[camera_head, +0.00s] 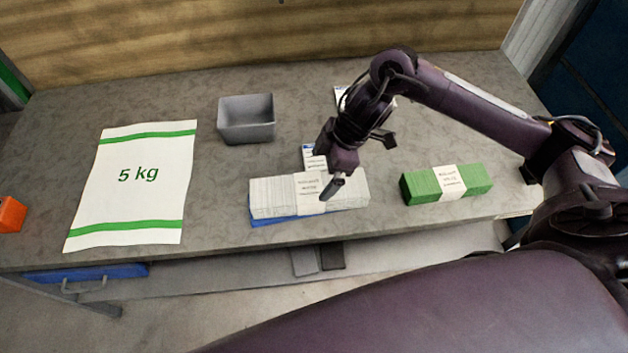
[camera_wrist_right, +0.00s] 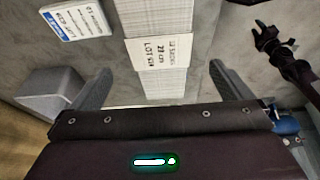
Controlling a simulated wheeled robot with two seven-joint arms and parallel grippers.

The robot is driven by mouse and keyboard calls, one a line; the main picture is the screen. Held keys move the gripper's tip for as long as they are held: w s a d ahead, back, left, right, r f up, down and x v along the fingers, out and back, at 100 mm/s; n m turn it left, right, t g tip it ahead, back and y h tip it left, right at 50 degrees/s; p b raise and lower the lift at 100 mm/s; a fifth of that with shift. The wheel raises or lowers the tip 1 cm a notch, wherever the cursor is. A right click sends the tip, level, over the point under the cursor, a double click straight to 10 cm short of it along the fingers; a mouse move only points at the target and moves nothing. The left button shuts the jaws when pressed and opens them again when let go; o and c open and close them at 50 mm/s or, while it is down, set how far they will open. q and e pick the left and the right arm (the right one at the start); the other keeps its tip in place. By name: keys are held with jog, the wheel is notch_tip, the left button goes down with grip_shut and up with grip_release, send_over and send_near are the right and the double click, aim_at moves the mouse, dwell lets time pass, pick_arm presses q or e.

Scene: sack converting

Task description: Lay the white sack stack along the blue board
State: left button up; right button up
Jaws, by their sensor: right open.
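The white sack stack (camera_head: 271,196), with a white paper band (camera_head: 309,192), lies near the table's front edge. It also shows between my jaws in the right wrist view (camera_wrist_right: 158,91). The blue board (camera_head: 273,222) shows as a thin strip under the stack's front left edge; the stack hides the rest.
A green banded stack (camera_head: 474,178) lies to the right. A grey bin (camera_head: 247,132) stands behind, left of a small label card (camera_head: 312,160). A large 5 kg sack (camera_head: 137,205) lies flat at left, beside an orange object (camera_head: 10,214). Table between bin and 5 kg sack is clear.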

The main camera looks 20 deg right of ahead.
jog(key=v, duration=0.3)
jog(key=shift+d+r, duration=0.15)
jog(key=shift+r, duration=0.2)
